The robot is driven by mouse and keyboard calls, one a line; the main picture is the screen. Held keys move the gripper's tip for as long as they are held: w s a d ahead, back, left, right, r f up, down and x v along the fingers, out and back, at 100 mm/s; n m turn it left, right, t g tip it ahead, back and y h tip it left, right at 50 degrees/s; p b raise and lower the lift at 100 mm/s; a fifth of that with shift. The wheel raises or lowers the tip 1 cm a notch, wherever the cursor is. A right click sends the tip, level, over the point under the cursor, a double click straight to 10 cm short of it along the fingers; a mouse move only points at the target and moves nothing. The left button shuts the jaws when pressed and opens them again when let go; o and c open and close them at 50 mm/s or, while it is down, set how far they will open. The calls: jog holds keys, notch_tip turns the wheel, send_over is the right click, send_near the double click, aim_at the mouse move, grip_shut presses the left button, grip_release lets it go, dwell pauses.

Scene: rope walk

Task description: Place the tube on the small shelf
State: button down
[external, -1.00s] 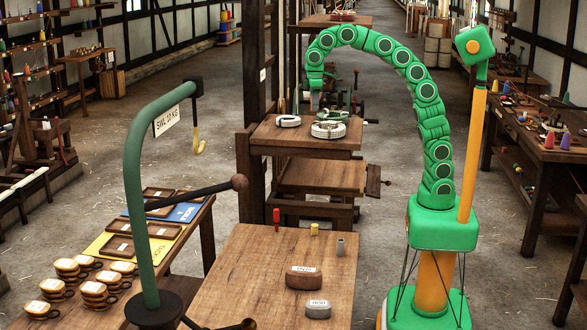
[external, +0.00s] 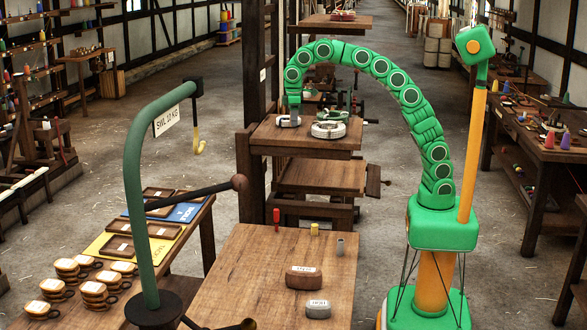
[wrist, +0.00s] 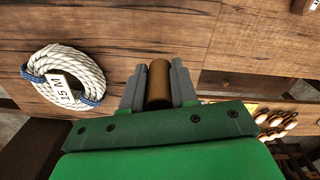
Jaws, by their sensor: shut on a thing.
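My gripper (wrist: 158,88) is shut on a brown tube (wrist: 158,82), which shows between the grey jaws in the wrist view. In the external view, my gripper (external: 291,112) hangs at the left part of a wooden shelf board (external: 300,143), pointing down. The tube cannot be made out there. The board also shows under the jaws in the wrist view (wrist: 130,30). Whether the tube touches the board I cannot tell. Which of the stacked boards is the small shelf is not clear.
A white rope coil (wrist: 65,78) tagged 15 M lies left of the jaws in the wrist view. A lower board (external: 322,177) is below. A dark post (external: 252,70) stands close on the left.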

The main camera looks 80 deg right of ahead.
jog(key=shift+w+f, duration=0.25)
jog(key=shift+f, duration=1.55)
jog(key=shift+f, duration=0.1)
jog(key=c, duration=0.9)
grip_release()
jog(key=shift+r, duration=3.85)
